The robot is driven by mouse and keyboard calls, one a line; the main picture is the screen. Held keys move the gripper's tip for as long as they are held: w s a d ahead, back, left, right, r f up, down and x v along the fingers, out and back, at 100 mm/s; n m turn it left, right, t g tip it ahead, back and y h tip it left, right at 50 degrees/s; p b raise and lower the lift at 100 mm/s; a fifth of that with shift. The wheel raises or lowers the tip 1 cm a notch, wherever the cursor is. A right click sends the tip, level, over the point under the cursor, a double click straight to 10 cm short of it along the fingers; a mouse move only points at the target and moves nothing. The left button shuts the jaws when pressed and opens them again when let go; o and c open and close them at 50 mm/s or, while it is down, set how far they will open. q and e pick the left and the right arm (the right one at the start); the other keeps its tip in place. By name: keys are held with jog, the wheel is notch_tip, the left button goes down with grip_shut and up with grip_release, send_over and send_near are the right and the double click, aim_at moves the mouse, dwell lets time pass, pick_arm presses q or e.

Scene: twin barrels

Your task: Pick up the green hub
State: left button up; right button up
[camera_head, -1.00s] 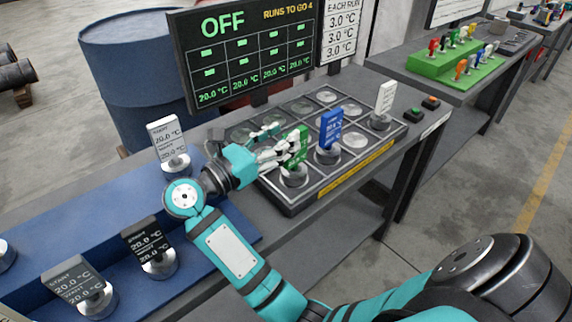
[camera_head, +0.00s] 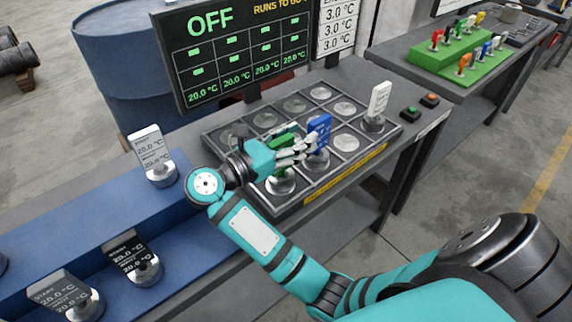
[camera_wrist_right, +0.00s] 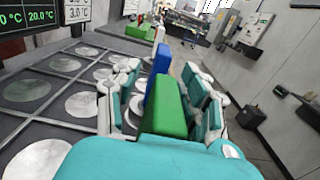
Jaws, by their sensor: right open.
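The green hub (camera_head: 283,140) stands upright on a round metal base in the front row of the gridded tray (camera_head: 292,213). In the head view it is partly hidden by my right gripper (camera_head: 297,150). In the right wrist view the green hub (camera_wrist_right: 166,106) stands between the two open fingers (camera_wrist_right: 166,104), with a visible gap on the left side. I cannot tell if the right finger touches it. My left gripper is not in view.
A blue hub (camera_head: 319,130) stands just beyond the green one, close to the fingertips. A white hub (camera_head: 379,98) stands at the tray's right end. A dark display (camera_head: 235,50) rises behind the tray. Grey, black and white labelled hubs stand on the blue shelf at left.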

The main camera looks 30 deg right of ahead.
jog(key=shift+a+r, duration=0.15)
jog(key=shift+a, duration=0.2)
jog(key=shift+c, duration=0.6)
jog(key=shift+s+a, duration=0.1)
jog(key=shift+a, duration=0.1)
jog(key=shift+c, duration=2.4)
jog(key=shift+d, duration=0.3)
grip_shut()
jog(key=shift+a, duration=0.1)
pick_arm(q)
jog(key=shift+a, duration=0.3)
pick_arm(e)
jog(key=shift+r, duration=0.1)
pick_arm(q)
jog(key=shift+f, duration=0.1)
pick_arm(e)
jog(key=shift+r, duration=0.1)
